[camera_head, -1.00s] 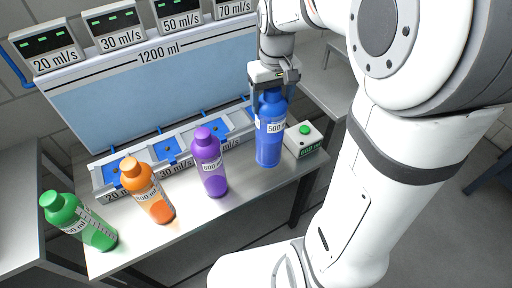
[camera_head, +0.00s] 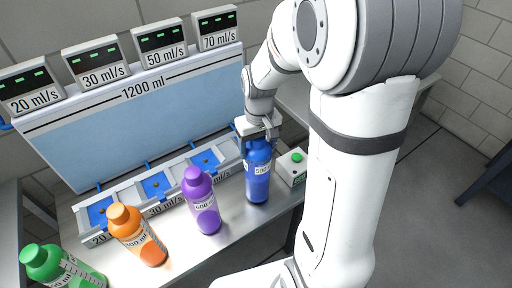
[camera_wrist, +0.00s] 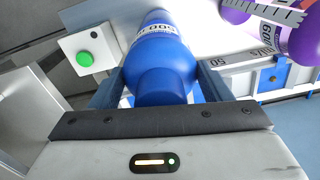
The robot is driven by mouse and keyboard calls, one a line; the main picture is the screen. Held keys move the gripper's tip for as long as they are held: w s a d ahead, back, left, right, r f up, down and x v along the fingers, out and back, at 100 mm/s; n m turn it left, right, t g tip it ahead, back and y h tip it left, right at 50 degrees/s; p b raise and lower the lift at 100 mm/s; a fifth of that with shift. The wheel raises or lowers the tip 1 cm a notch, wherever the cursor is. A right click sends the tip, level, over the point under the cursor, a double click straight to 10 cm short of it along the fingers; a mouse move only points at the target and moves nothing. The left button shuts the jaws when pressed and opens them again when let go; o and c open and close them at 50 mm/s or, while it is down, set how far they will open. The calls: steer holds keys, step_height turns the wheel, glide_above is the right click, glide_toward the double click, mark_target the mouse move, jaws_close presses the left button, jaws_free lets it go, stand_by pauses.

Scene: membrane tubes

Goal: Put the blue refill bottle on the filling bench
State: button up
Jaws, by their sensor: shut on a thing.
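The blue refill bottle (camera_head: 257,172) stands upright at the right end of the filling bench (camera_head: 222,240), with its base at or very near the bench top; I cannot tell whether it touches. My gripper (camera_head: 257,138) is shut on its upper part from above. In the wrist view the blue bottle (camera_wrist: 158,62) sits between the two fingers of my gripper (camera_wrist: 160,85), its label partly showing. The bottle's far side is hidden.
A purple bottle (camera_head: 202,200), an orange bottle (camera_head: 137,235) and a green bottle (camera_head: 60,268) stand to the left. A white box with a green button (camera_head: 292,168) is close on the right. Filling bays (camera_head: 158,187) and a blue tank panel (camera_head: 140,120) are behind.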

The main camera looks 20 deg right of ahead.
steer(key=shift+f, duration=0.6)
steer(key=o, duration=2)
